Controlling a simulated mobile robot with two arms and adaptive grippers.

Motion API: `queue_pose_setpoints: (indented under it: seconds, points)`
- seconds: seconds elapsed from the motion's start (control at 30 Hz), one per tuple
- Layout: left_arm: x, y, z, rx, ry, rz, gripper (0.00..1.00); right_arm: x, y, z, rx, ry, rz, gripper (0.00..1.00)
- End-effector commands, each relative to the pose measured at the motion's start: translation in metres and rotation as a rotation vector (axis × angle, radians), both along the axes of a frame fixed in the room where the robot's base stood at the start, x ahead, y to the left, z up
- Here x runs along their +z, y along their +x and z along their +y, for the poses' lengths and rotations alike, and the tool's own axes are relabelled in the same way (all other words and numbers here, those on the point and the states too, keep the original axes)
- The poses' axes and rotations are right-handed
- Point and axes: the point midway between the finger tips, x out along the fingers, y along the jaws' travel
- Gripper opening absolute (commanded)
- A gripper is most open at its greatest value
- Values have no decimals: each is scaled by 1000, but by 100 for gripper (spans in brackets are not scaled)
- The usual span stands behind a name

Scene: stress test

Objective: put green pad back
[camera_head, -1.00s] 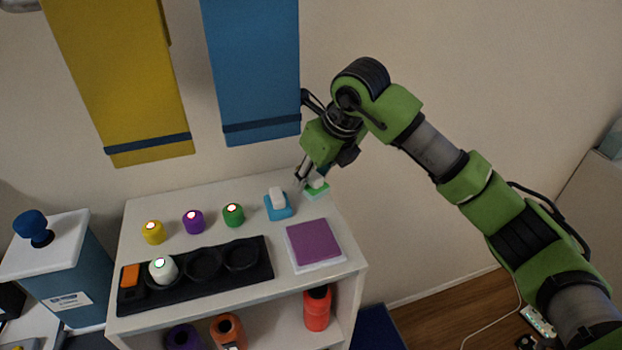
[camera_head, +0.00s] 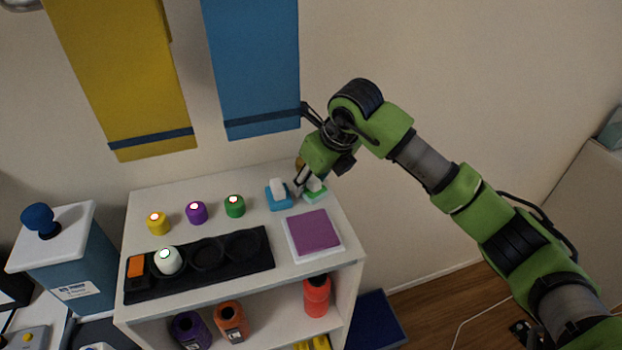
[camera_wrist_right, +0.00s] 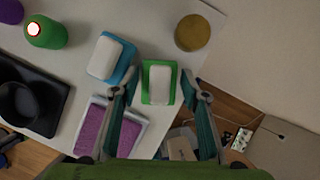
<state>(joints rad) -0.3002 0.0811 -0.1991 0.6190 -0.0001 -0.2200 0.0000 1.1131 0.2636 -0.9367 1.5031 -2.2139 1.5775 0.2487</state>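The green pad (camera_head: 319,196) has a white block-shaped grip on top and lies at the back right of the white shelf unit's top. In the right wrist view the green pad (camera_wrist_right: 147,92) sits just beyond and between my fingertips. My right gripper (camera_head: 306,186) is over the pad. The right wrist view shows the right gripper (camera_wrist_right: 159,84) with its fingers spread apart, one on each side of the pad, and I see no contact. A blue pad (camera_head: 279,203) with a white grip lies just left of the green one. My left gripper is not in view.
A purple pad (camera_head: 314,230) on a white base lies in front. Yellow, purple and green knobs (camera_head: 235,206) stand to the left, behind a black tray (camera_head: 255,264). A round yellow-brown thing (camera_wrist_right: 193,32) is near the shelf's back edge. The right shelf edge is close.

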Motion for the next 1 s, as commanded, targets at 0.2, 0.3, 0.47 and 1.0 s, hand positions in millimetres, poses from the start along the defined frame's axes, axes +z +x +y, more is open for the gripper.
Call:
queue_pose_setpoints:
  seconds: [0.2,0.3,0.47,1.0]
  points:
    - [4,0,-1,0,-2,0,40,4,0,0,0,0,0,41]
    - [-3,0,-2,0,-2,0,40,11,-2,-3,-1,2,-5,41]
    - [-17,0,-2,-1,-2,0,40,40,-12,-12,-1,1,-7,41]
    - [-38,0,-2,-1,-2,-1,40,111,-39,-32,0,0,0,41]
